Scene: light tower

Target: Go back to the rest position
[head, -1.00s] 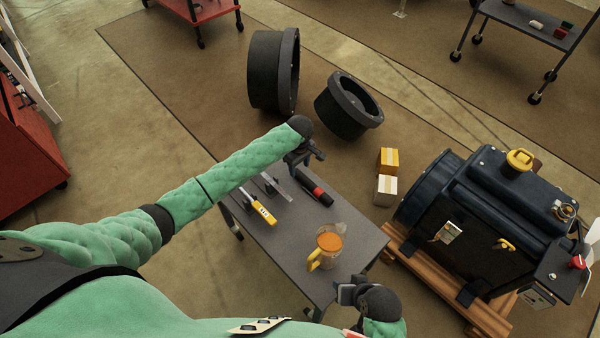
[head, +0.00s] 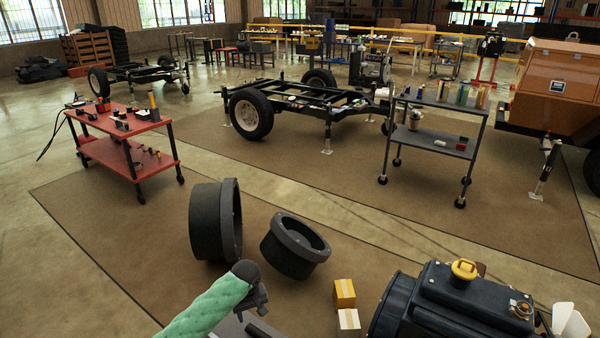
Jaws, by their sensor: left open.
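My left arm in its green padded sleeve comes in at the bottom of the head view. My left gripper (head: 262,298) is dark and open, and I see nothing held in it. It is over the far end of a grey table (head: 228,327), which shows only as a small piece at the bottom edge. A dark object (head: 262,331) lies on the table below the gripper, mostly cut off.
Two black flanged rings, one (head: 213,222) larger and one (head: 294,247) tilted, lie beyond the gripper. A yellow box (head: 344,293), a white box (head: 348,321) and a dark machine (head: 440,308) are right. A red cart (head: 125,150) and grey cart (head: 435,143) stand farther back.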

